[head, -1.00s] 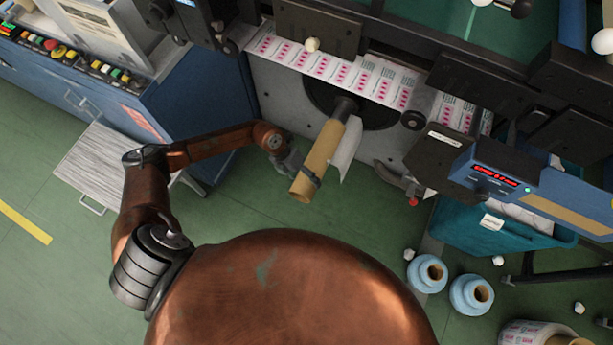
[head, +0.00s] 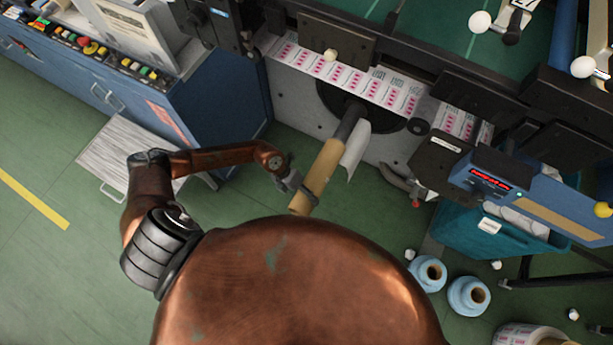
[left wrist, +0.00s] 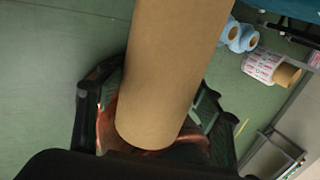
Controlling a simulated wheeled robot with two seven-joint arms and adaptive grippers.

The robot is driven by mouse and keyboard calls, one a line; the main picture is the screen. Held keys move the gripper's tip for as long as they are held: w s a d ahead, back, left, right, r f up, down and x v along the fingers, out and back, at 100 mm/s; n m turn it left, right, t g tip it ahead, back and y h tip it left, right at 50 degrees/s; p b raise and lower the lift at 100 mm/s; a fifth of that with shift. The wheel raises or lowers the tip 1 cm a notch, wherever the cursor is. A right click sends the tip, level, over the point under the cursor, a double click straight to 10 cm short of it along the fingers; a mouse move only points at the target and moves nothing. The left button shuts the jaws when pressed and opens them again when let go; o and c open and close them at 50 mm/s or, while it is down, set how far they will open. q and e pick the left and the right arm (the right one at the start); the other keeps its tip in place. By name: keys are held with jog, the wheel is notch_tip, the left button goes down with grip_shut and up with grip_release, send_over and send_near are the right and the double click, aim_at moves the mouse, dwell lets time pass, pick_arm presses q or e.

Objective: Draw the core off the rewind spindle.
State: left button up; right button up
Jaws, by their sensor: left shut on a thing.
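The core (head: 322,170) is a tan cardboard tube on the dark rewind spindle (head: 350,122), which juts from a round black plate on the machine. A length of bare spindle shows between the core and the plate. My left gripper (head: 301,190) is shut around the core near its outer end. In the left wrist view the core (left wrist: 175,70) lies between the two dark fingers (left wrist: 150,115). How far the spindle still reaches inside the core is hidden. My right gripper is in neither view.
A white paper tail (head: 356,148) hangs beside the core. A curved grey lever (head: 400,180) with a red tip and a blue display unit (head: 490,178) stand to the right. Blue rolls (head: 468,295) lie on the floor. Green floor is clear left of the core.

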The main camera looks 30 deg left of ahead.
pick_arm(q)
jog(key=s+p, duration=0.2)
jog(key=s, duration=0.1)
jog(key=s+p, duration=0.2)
jog(key=s, duration=0.2)
jog(key=shift+s+a+r, duration=0.1)
jog(key=shift+s+r, duration=0.05)
jog(key=shift+r, duration=0.05)
jog(key=shift+s+f+p, duration=0.15)
jog(key=shift+s+p, duration=0.35)
jog(key=shift+s, duration=0.3)
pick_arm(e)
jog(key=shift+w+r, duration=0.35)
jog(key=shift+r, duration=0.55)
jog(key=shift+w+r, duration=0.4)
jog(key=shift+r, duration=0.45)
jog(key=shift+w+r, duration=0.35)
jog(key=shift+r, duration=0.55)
